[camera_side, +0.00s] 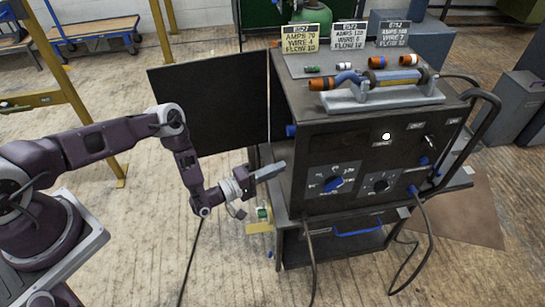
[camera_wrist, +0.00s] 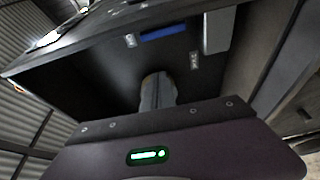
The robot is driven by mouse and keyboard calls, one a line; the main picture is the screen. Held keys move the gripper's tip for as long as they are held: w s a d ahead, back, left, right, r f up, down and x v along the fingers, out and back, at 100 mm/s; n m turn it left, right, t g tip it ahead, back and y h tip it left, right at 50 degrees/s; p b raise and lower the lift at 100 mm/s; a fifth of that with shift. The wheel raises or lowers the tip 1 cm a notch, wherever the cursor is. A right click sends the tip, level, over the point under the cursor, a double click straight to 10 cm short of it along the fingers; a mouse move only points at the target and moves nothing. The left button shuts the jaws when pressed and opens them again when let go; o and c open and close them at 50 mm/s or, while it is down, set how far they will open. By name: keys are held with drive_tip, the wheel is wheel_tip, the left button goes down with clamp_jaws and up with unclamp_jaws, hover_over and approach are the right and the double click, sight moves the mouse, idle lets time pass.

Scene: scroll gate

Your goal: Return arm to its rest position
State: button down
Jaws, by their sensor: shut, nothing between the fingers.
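My gripper (camera_side: 271,171) is at the left front edge of the black welding machine (camera_side: 300,150), fingers pointing right and slightly up. Its fingers are together with nothing seen between them. In the side view the fingertips overlap the machine's edge; I cannot tell whether they touch it. In the wrist view the grey fingers of my gripper (camera_wrist: 157,92) show beyond the purple wrist housing, against a dark recessed surface with a blue strip (camera_wrist: 164,33). My purple arm is bent, with its elbow raised at the left of the side view.
A black panel (camera_side: 210,105) stands open at the machine's left, behind my forearm. A torch (camera_side: 365,85), small coloured parts and three cards (camera_side: 300,38) are on top. Cables hang in front. A yellow post (camera_side: 75,70) stands at the left. Floor between is clear.

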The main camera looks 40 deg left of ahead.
drive_tip(key=s+r+m+g, duration=0.4)
drive_tip(key=r+g, duration=0.2)
drive_tip(key=r, duration=0.5)
drive_tip(key=s+d+r+m+g+y, duration=0.1)
drive_tip(key=s+r+m+g, duration=0.3)
drive_tip(key=r, duration=0.6)
drive_tip(key=s+r+m+g, duration=0.35)
drive_tip(key=r+g, duration=0.35)
drive_tip(key=r, duration=0.4)
drive_tip(key=s+a+r+t+y, duration=0.2)
drive_tip(key=s+a+r, duration=0.1)
drive_tip(key=s, duration=0.5)
drive_tip(key=s+a+r+t+y, duration=0.2)
drive_tip(key=s+a+r, duration=0.1)
drive_tip(key=s, duration=0.5)
drive_tip(key=s+a+r+m+t+y, duration=0.1)
drive_tip(key=s+a+r+t+y, duration=0.1)
drive_tip(key=s, duration=0.5)
drive_tip(key=shift+s+a+r+y, duration=0.4)
drive_tip(key=shift+a+r+y, duration=0.1)
drive_tip(key=shift+a, duration=0.05)
